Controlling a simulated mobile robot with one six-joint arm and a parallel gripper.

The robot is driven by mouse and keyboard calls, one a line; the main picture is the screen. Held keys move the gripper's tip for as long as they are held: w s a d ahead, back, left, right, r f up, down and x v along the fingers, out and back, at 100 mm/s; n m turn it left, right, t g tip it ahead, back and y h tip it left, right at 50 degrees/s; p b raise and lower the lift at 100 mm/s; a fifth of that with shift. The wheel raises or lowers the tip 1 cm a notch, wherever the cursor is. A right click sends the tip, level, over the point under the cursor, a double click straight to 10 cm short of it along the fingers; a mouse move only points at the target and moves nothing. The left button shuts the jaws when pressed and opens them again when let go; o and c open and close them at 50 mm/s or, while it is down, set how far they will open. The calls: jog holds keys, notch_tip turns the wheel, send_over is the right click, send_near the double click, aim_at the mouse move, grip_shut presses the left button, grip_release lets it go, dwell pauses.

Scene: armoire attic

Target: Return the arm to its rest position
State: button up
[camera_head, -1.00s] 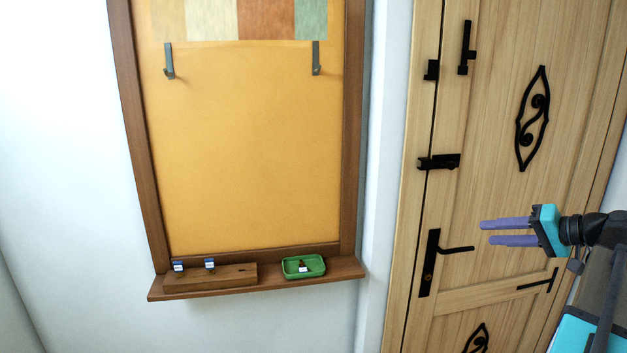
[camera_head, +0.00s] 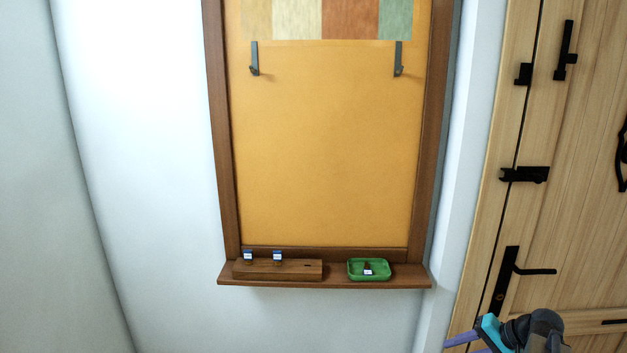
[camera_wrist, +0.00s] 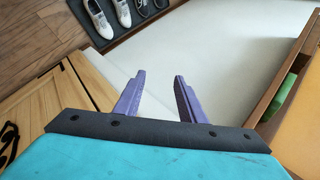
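My gripper (camera_head: 458,345) shows at the lower right of the head view, in front of the wooden door, partly cut off by the bottom edge. In the wrist view my gripper (camera_wrist: 158,84) has its two purple fingers spread apart with nothing between them. It is open and empty. My arm is partly in view, bent low at the lower right.
An orange board (camera_head: 325,150) with two hooks hangs on the wall. Its ledge (camera_head: 340,283) bears a wooden block (camera_head: 290,270) and a green tray (camera_head: 385,272). A wooden door (camera_head: 590,230) stands right. Shoes (camera_wrist: 98,18) lie on a dark mat.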

jog(key=s+a+f+n+g+h, duration=0.1)
jog(key=s+a+f+g, duration=0.3)
jog(key=a+f, duration=0.65)
jog(key=s+a+f+n+g+h, duration=0.1)
jog(key=s+a+f+g, duration=0.2)
jog(key=s+a+f, duration=0.75)
jog(key=s+a+f+n+g+h, duration=0.2)
jog(key=s+f, duration=0.5)
jog(key=s, duration=0.1)
jog(key=s+a+f+n+g+h, duration=0.2)
jog(key=s+a+f+n, duration=0.1)
jog(key=s+f, duration=0.5)
jog(key=shift+s+f, duration=0.3)
jog(key=shift+s, duration=0.25)
jog(key=shift+s+r, duration=0.25)
jog(key=shift+s, duration=0.05)
jog(key=shift+w, duration=0.1)
